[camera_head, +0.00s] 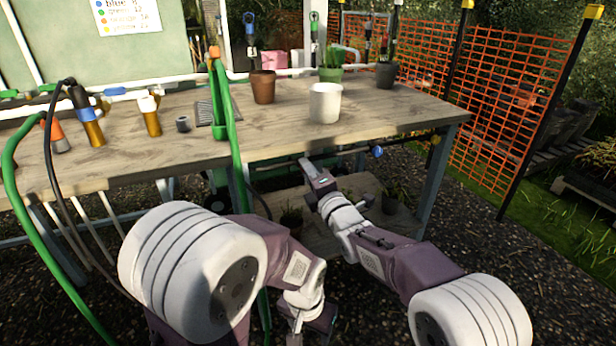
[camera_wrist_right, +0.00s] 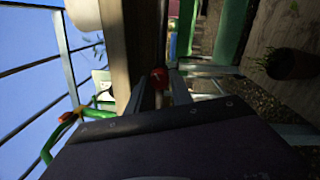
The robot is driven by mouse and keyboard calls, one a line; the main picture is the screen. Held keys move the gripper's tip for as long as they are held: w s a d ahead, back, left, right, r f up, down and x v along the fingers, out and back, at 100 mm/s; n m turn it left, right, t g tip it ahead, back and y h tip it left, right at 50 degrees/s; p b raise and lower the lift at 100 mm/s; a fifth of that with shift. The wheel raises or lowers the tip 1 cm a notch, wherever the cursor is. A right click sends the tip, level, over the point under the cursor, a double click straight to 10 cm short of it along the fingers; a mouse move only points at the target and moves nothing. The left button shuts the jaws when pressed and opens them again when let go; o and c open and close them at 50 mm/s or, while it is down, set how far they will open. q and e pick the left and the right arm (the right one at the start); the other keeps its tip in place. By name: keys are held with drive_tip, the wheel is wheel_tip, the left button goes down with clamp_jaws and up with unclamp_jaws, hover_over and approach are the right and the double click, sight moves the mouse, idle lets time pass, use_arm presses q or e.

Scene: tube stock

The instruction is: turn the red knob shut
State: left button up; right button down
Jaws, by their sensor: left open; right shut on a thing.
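The red knob (camera_wrist_right: 159,78) shows in the right wrist view, right between the two fingertips of my right gripper (camera_wrist_right: 165,84). The fingers are shut on it. In the head view my right gripper (camera_head: 304,163) reaches to the front edge of the table, just under the top, and I cannot make out the red knob there. My left gripper (camera_head: 297,322) hangs low at the bottom of the head view, away from the knob. It is open and empty, and partly hidden by my own arm.
A blue knob (camera_head: 377,151) sits under the table's right front. The wooden table (camera_head: 350,130) carries a white pot (camera_head: 325,103), a brown pot (camera_head: 263,87) and several tubes at left. A green hose (camera_head: 232,130) hangs over the front edge. Potted plants stand on the lower shelf.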

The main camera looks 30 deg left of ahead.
drive_tip(key=shift+f+n+g+b, duration=0.1)
drive_tip(key=shift+n+g+b, duration=0.15)
drive_tip(key=shift+n+b, duration=2.7)
drive_tip(key=shift+f+n+g+b, duration=0.1)
drive_tip(key=shift+n+g+b, duration=0.15)
drive_tip(key=shift+n+b, duration=2.65)
drive_tip(key=shift+n+p, duration=0.7)
drive_tip(key=shift+n, duration=0.35)
drive_tip(key=c, duration=1.1)
unclamp_jaws()
drive_tip(key=shift+r, duration=0.15)
